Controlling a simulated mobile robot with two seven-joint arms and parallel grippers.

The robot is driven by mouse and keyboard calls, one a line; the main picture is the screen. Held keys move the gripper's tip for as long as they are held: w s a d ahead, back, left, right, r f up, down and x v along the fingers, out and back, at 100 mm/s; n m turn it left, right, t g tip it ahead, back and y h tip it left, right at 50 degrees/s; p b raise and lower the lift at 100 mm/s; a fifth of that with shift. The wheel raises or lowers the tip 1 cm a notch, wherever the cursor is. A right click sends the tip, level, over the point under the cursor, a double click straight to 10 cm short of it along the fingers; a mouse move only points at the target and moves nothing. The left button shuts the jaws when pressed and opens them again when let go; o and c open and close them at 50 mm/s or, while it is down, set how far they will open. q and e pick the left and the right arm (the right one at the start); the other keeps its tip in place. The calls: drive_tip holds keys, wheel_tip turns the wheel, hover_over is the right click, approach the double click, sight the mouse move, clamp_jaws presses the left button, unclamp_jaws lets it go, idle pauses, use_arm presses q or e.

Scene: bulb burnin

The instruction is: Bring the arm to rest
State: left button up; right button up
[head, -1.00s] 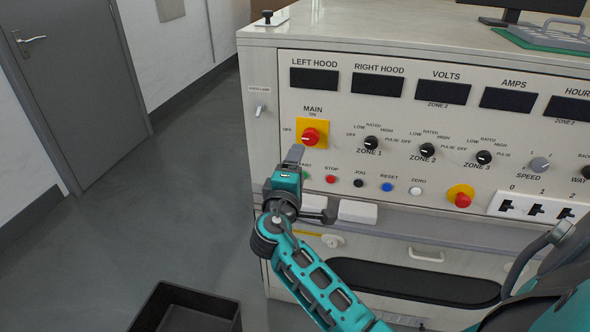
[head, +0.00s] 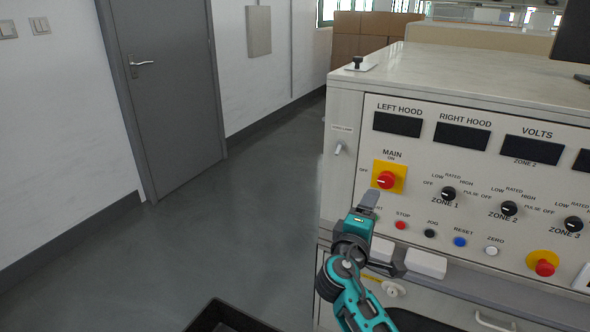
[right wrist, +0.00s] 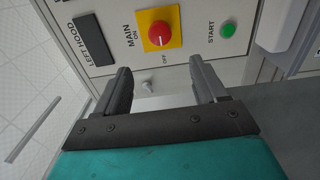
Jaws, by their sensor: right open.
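My right gripper (head: 369,199) is in front of the control panel (head: 470,185), just below and left of the red MAIN knob (head: 386,180) on its yellow plate. In the right wrist view, the gripper (right wrist: 160,79) has its two fingers wide apart with nothing between them. The red MAIN knob (right wrist: 160,33) shows beyond the fingertips, apart from them, with the green START button (right wrist: 227,31) to its right. My left gripper is not in view.
The bench's front and top corner (head: 358,66) stand close to the arm. A black open bin (head: 225,318) is on the floor at the bottom. Grey floor (head: 240,220) lies clear between the bench and the door (head: 168,95).

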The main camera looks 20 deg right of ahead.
drive_tip(key=s+a+f+y+p, duration=0.1)
drive_tip(key=s+a+f+y, duration=0.35)
drive_tip(key=f, duration=0.25)
drive_tip(key=s+a+f+y, duration=0.4)
drive_tip(key=f+y, duration=0.1)
drive_tip(key=f, duration=0.3)
drive_tip(key=s+a+f+m+y, duration=0.2)
drive_tip(key=s+a+m+y, duration=0.1)
drive_tip(key=s, duration=0.3)
drive_tip(key=s+a+f+m+g+y+p, duration=0.1)
drive_tip(key=s+a+m+y, duration=0.2)
drive_tip(key=s+a, duration=0.2)
drive_tip(key=shift+s+a+f, duration=0.3)
drive_tip(key=shift+s+f, duration=0.1)
drive_tip(key=shift+s, duration=0.25)
